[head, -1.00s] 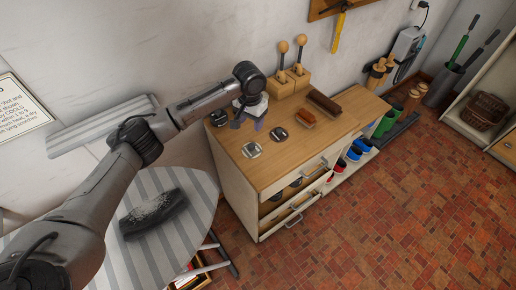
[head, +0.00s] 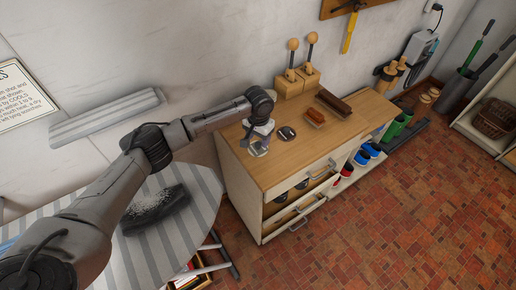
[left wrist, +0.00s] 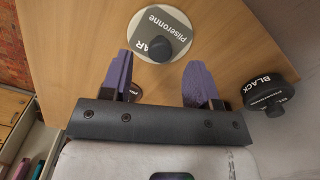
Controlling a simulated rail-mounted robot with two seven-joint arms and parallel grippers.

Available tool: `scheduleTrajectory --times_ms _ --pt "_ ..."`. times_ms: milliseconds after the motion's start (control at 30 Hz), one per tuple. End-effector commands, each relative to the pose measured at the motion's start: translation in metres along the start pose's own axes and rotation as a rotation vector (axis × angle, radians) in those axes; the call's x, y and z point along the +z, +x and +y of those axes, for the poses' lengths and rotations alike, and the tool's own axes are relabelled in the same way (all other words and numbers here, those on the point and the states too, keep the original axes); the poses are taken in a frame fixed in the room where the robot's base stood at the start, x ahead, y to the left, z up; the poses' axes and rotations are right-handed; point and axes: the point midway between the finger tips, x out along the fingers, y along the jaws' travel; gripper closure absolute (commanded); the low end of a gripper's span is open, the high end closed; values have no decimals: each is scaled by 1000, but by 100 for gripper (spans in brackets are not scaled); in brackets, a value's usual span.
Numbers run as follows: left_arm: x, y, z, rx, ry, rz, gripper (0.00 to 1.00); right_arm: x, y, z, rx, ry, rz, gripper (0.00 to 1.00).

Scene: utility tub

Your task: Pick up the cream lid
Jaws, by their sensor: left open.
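The cream lid (left wrist: 163,30) is a round disc with a pale rim, a grey printed label and a dark knob. It lies on the wooden cabinet top, just beyond my left fingertips in the left wrist view; it also shows in the head view (head: 257,150). My left gripper (left wrist: 158,62) is open, with purple fingers spread apart and nothing between their tips. In the head view my left gripper (head: 260,133) hangs over the cabinet top close to this lid. My right gripper is out of view.
Brushes (head: 334,103) and wooden blocks with knobbed handles (head: 289,86) stand farther back. The front cabinet top is clear.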

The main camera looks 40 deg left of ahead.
Motion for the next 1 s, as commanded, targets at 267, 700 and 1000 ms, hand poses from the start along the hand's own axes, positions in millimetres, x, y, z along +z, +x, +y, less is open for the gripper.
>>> scheduleTrajectory --times_ms 267,700,1000 --pt "-2 34 0 -1 2 0 45 4 14 0 2 -2 1 57" --pt "-2 34 0 0 2 1 66 4 13 0 1 -1 1 57" --pt "-2 34 0 0 1 1 94 3 13 -1 -2 3 2 57"
